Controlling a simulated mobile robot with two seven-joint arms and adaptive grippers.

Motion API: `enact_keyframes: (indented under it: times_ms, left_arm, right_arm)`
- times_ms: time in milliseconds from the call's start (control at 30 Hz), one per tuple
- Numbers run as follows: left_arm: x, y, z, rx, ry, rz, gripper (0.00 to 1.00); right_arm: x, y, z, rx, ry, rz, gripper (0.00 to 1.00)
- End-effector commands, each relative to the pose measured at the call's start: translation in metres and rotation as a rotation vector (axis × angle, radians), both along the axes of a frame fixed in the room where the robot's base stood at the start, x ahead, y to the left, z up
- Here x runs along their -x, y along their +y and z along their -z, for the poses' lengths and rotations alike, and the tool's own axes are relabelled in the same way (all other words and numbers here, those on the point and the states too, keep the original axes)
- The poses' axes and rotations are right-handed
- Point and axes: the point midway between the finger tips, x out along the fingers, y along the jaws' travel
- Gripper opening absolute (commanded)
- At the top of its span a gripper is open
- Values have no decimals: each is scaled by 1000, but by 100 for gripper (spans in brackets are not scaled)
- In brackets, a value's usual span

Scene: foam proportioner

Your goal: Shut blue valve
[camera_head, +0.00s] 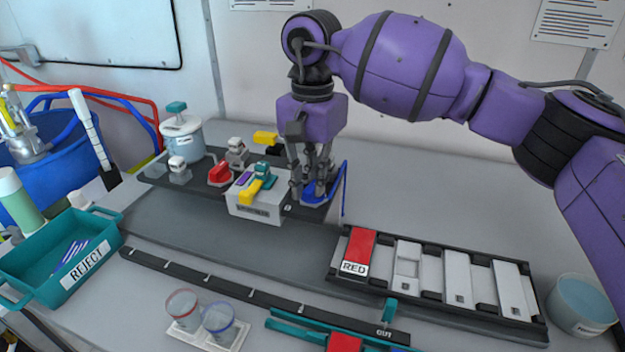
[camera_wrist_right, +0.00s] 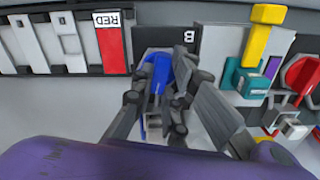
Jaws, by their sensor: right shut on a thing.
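The blue valve (camera_head: 337,190) stands at the right end of the dark manifold strip in the head view, mostly hidden by my right gripper. In the right wrist view its blue handle (camera_wrist_right: 158,72) lies between the fingers, beside a dark plate marked B. My right gripper (camera_head: 313,188) points down over the valve. In the right wrist view its fingers (camera_wrist_right: 155,100) are closed in on both sides of the blue handle. My left gripper is in neither view.
Left of the gripper stand a white box (camera_head: 254,211) with yellow and teal levers and a red valve (camera_head: 220,173). A rack with a red RED card (camera_head: 358,252) lies in front to the right. A teal REJECT bin (camera_head: 50,285) stands at left. The bench behind the rack is clear.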

Motion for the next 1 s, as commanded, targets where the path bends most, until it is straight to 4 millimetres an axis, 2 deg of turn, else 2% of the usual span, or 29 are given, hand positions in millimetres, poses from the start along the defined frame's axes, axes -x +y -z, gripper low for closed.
enact_keyframes:
  times_ms: [400,967,1000]
  left_arm:
    - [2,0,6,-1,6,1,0]
    - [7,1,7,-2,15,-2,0]
    - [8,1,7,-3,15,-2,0]
  right_arm:
    - [0,0,-1,-1,-2,-195,0]
    - [0,0,-1,-1,-2,-225,0]
    - [0,0,-1,-1,-2,-225,16]
